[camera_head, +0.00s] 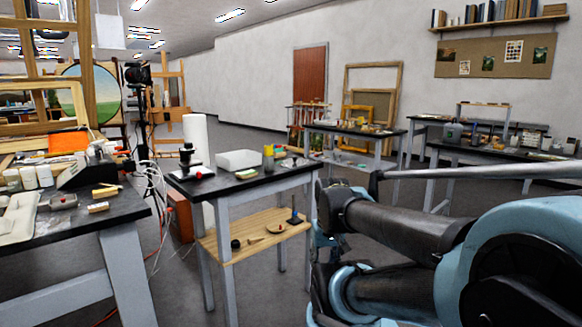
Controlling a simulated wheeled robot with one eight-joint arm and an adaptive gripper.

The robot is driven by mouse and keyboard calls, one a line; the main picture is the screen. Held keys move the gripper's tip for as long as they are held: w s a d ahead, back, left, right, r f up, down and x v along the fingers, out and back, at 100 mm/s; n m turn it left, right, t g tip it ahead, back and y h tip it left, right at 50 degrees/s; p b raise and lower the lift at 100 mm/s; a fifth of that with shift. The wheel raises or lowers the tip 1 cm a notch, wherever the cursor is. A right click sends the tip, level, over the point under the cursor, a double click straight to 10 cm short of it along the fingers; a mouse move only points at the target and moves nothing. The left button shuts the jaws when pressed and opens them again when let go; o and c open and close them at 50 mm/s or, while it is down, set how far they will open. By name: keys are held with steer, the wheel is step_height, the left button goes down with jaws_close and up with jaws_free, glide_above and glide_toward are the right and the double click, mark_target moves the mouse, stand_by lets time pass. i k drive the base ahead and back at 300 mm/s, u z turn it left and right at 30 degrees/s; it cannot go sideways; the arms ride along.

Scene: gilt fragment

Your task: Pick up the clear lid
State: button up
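I cannot make out the clear lid for certain; a small pale, low shape lies near the right end of the middle table (228,189), too small to identify. That black-topped table also holds a white tray (240,159), a dark microscope-like device (187,160), a yellow-green cup (268,158) and a small yellowish block (246,174). My dark and blue arm is folded across the lower right of the view, to the right of this table. My gripper cannot be picked out, so I cannot see what it holds.
A cluttered black bench (75,222) stands at the left. The middle table has a wooden lower shelf (255,236) with small items. More worktables (350,132) stand behind, with wooden frames (373,75) against the wall.

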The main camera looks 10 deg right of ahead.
mark_target(296, 162)
steer(key=i, duration=1)
steer(key=z, duration=0.05)
